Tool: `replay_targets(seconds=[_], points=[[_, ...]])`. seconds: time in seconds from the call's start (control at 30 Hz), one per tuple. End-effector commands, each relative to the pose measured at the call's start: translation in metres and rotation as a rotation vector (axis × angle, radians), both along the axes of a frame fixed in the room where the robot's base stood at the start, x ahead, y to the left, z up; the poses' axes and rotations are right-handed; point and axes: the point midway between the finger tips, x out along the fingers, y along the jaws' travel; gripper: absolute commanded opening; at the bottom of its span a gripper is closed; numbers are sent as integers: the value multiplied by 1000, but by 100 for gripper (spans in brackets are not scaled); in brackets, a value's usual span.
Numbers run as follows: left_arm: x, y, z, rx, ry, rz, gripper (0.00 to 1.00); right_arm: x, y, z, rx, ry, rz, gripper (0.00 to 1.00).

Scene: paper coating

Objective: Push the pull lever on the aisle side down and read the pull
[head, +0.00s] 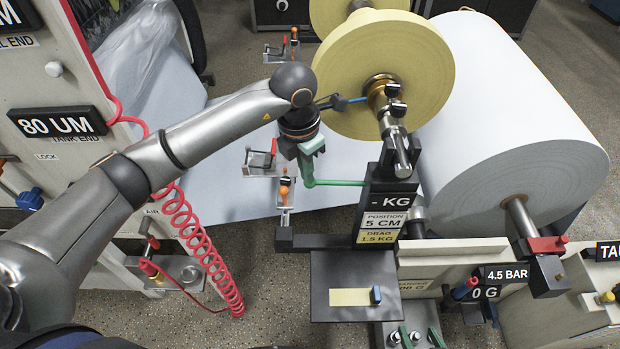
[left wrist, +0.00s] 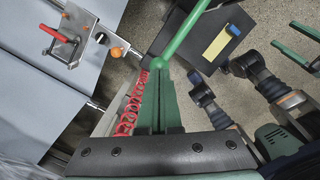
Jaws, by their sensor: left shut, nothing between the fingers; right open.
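The gauge display (head: 390,199) reads "- KG", above "POSITION 5 CM" and "DRAG 1.5 KG". My left gripper (head: 309,148) is shut and empty at the lever's free end. In the left wrist view its fingertips (left wrist: 160,72) meet the rounded end in the picture; I cannot tell contact. My right gripper (head: 417,330) appears open at the bottom edge, low and right of the shelf.
A yellow roll (head: 385,60) and a large white roll (head: 520,110) stand behind the post. A dark shelf (head: 330,307) carries a yellow strip. A red coiled hose (head: 205,250) hangs at left. Clamps (head: 262,160) stand nearby.

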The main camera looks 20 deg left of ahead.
Motion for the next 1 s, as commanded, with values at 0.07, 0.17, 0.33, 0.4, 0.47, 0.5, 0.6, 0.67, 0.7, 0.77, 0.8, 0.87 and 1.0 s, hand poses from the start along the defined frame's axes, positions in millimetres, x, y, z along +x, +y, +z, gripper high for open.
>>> replay_targets(seconds=[0.07, 0.17, 0.33, 0.4, 0.47, 0.5, 0.6, 0.67, 0.7, 0.77, 0.8, 0.87, 1.0], points=[[0, 0, -10, 1, 2, 0, 0, 0, 0, -8, 0, 0, 0, 69], [0, 0, -22, 1, 1, 0, 0, 0, 0, -18, 0, 0, 0, 69], [0, 1, -42, 1, 0, 1, 0, 0, 0, -35, 0, 0, 0, 69], [0, 0, -42, 1, 0, 0, 0, 0, 0, -35, 0, 1, 0, 69], [0, 1, -40, 2, 1, 1, 0, -1, 0, -33, 0, 2, 0, 69], [0, 1, -40, 2, 2, 1, 0, 0, 0, -33, 0, 2, 0, 69], [-3, 3, -38, 3, 2, 0, 0, 0, 0, -30, 0, 1, 0, 69], [-9, 7, -34, 4, 4, 0, 0, 0, 0, -25, 0, 1, 0, 69], [-14, 11, -32, 4, 4, 0, 0, 0, 0, -22, 0, 1, 0, 69], [-19, 15, -30, 4, 4, 1, 0, 0, 0, -20, 0, 0, 0, 69], [-22, 16, -29, 3, 3, -1, 0, 0, 0, -19, 0, 0, 0, 69], [-25, 18, -29, 3, 3, 0, 0, 0, 0, -18, 0, -1, 0, 69], [-25, 17, -29, 1, 2, 0, 0, 0, 0, -19, 0, -1, 0, 69]])
